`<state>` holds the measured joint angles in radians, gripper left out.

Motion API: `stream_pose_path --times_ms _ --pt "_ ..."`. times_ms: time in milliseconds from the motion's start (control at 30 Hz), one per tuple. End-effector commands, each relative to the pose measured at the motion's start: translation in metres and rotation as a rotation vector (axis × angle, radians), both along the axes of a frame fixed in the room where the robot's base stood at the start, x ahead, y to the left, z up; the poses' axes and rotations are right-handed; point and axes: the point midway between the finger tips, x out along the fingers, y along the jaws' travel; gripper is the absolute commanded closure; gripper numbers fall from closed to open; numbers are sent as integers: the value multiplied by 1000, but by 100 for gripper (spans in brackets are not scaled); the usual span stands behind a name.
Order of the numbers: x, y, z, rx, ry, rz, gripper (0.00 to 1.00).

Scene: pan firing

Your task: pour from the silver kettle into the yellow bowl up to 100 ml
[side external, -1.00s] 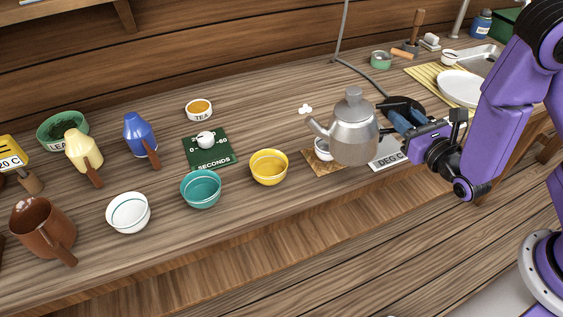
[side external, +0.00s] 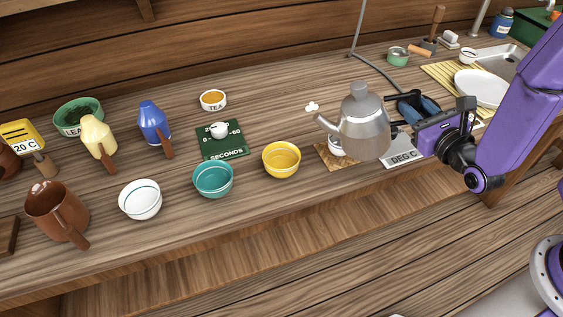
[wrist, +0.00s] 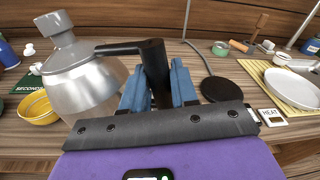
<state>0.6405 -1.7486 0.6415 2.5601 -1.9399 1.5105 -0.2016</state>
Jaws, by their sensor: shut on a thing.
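The silver kettle (side external: 364,136) is held up over the counter, close to upright, with its spout pointing left. My gripper (side external: 418,108) is shut on its black handle; in the wrist view the two blue fingers of my gripper (wrist: 158,88) flank the handle (wrist: 154,62). The kettle (wrist: 85,88) fills the left of that view. The yellow bowl (side external: 281,160) stands left of and below the spout tip, apart from it. It also shows in the wrist view (wrist: 38,108). I see no stream from the spout. A small white puff hangs near the spout tip.
A teal bowl (side external: 213,179) and a white bowl (side external: 140,200) stand left of the yellow bowl. A green seconds dial (side external: 224,150) lies behind. A white cup on a brown mat (side external: 330,160) is partly hidden behind the kettle. A DEG C plate (side external: 403,154) lies right.

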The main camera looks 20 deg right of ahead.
Motion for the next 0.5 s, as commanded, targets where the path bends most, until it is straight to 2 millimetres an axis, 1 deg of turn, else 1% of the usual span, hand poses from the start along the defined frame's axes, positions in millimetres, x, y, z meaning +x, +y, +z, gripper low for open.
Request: stream_pose_path --times_ms 300,500 --pt "3 7 9 -43 15 0 100" --pt "3 8 10 -54 20 1 100"
